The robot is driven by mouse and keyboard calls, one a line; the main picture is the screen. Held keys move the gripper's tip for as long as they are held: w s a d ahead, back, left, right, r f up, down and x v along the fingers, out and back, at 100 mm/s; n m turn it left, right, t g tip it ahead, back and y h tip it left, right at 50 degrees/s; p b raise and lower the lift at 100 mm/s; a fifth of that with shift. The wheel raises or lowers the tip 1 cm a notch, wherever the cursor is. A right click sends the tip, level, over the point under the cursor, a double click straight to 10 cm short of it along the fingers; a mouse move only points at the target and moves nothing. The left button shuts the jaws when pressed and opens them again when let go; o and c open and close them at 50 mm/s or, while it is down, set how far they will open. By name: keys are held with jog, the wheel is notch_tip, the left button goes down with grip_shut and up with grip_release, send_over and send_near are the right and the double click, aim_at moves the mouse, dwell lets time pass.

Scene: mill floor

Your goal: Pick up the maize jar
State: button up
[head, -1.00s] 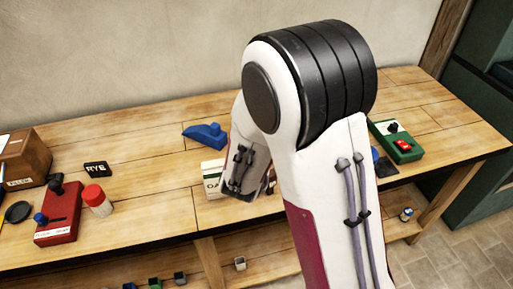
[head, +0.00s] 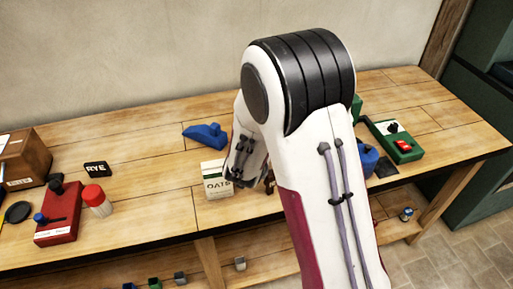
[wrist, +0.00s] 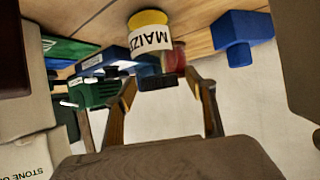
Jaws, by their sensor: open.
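The maize jar (wrist: 150,40) shows in the wrist view, near the top middle. It has a yellow end and a white label reading MAIZE. My gripper (wrist: 167,85) is open, its two brown fingers spread apart below the jar in the picture. The jar lies beyond the fingertips, roughly in line with the gap, and nothing is held. In the head view my arm hides the jar and most of the gripper.
In the wrist view a red thing (wrist: 177,57) is close behind the jar, a blue block (wrist: 237,38) is to the right and green items (wrist: 92,92) to the left. In the head view an OATS box (head: 217,180) stands left of my forearm. A RYE sign (head: 96,169) lies farther left.

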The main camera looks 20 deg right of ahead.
jog(key=shift+c, duration=0.3)
jog(key=c, duration=1.4)
jog(key=shift+r, duration=0.1)
jog(key=shift+r, duration=4.95)
